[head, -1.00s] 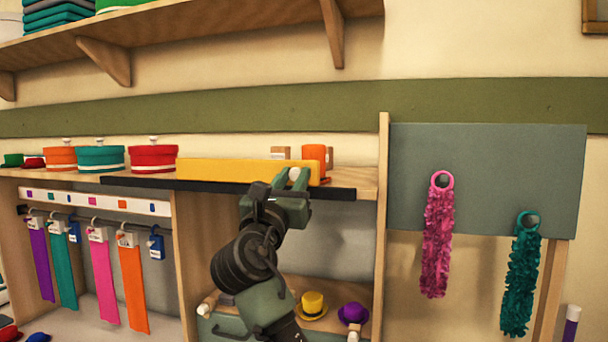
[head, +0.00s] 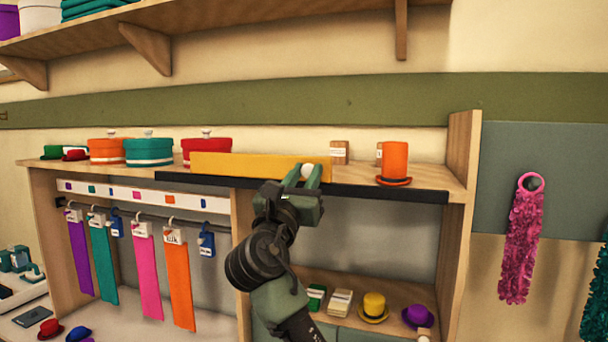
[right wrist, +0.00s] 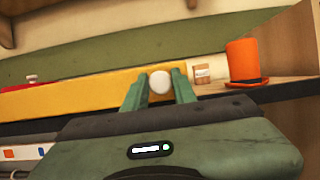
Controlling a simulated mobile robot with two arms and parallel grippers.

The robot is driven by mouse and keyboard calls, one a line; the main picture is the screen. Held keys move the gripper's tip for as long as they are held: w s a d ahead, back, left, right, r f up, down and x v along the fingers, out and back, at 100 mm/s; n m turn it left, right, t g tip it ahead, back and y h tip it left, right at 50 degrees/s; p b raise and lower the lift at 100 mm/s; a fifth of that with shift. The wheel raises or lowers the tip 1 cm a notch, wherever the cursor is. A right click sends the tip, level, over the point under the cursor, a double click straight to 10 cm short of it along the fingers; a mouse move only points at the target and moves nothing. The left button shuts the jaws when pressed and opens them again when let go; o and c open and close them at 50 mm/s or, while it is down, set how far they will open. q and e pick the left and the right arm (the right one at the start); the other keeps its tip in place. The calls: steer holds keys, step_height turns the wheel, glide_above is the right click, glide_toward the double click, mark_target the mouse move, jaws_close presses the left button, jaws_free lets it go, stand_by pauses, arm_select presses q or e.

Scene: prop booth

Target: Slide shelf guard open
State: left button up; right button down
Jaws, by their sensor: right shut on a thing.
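The shelf guard is a long yellow panel (head: 245,165) standing on a black rail (head: 390,190) along the front edge of the shelf. A white round knob (head: 307,170) sits near its right end; the knob also shows in the right wrist view (right wrist: 159,83). My right gripper (head: 306,176) is shut on this knob, with one finger on each side of it. The shelf front right of the guard is uncovered, and an orange top hat (head: 394,161) stands there in full view. My left gripper is not in view.
Round boxes in orange, teal and red (head: 207,146) stand on the shelf behind and left of the guard. Small tan boxes (head: 339,152) stand behind its right end. Coloured strips (head: 145,270) hang below left. A wooden side panel (head: 463,150) closes the right end.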

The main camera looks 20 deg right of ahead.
steer(key=c, duration=1.2)
jaws_free()
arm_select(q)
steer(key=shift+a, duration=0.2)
arm_select(e)
steer(key=shift+o, duration=0.2)
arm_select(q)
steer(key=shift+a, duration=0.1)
arm_select(e)
steer(key=shift+s, duration=0.1)
steer(key=shift+s+a+f+b, duration=0.2)
steer(key=shift+b, duration=0.1)
arm_select(q)
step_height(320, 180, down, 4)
steer(key=b, duration=0.3)
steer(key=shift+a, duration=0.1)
arm_select(e)
steer(key=v, duration=0.7)
steer(key=shift+r, duration=0.1)
